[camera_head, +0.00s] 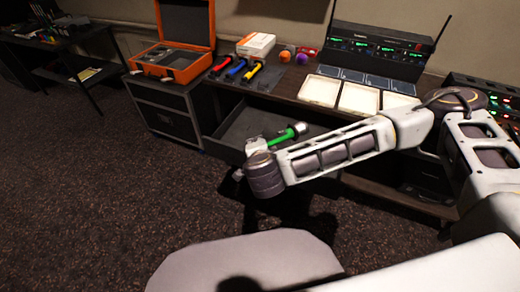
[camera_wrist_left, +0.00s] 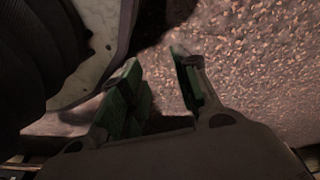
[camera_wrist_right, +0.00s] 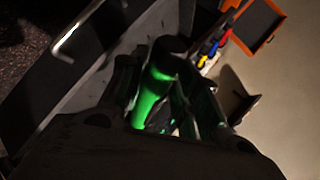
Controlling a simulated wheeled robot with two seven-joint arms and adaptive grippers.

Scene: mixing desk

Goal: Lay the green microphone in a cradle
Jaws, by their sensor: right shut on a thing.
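The green microphone (camera_head: 284,137), with a silver head, is held over the open drawer (camera_head: 238,130) in the head view. My right gripper (camera_head: 258,146) is at its handle end, partly hidden by my wrist. In the right wrist view the green handle (camera_wrist_right: 150,98) lies between the fingers of my right gripper (camera_wrist_right: 155,90), which is shut on it. Red (camera_head: 222,65), blue (camera_head: 236,70) and yellow (camera_head: 251,72) microphones lie side by side on the desk. I cannot clearly make out an empty cradle. My left gripper (camera_wrist_left: 158,72) is open and empty above the carpet.
An open orange case (camera_head: 175,60) stands left of the microphones. A white box (camera_head: 256,45) and small coloured balls are behind them. Three pale trays (camera_head: 358,98) and a radio receiver (camera_head: 378,48) with antennas are on the right. My right arm crosses in front of the desk.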

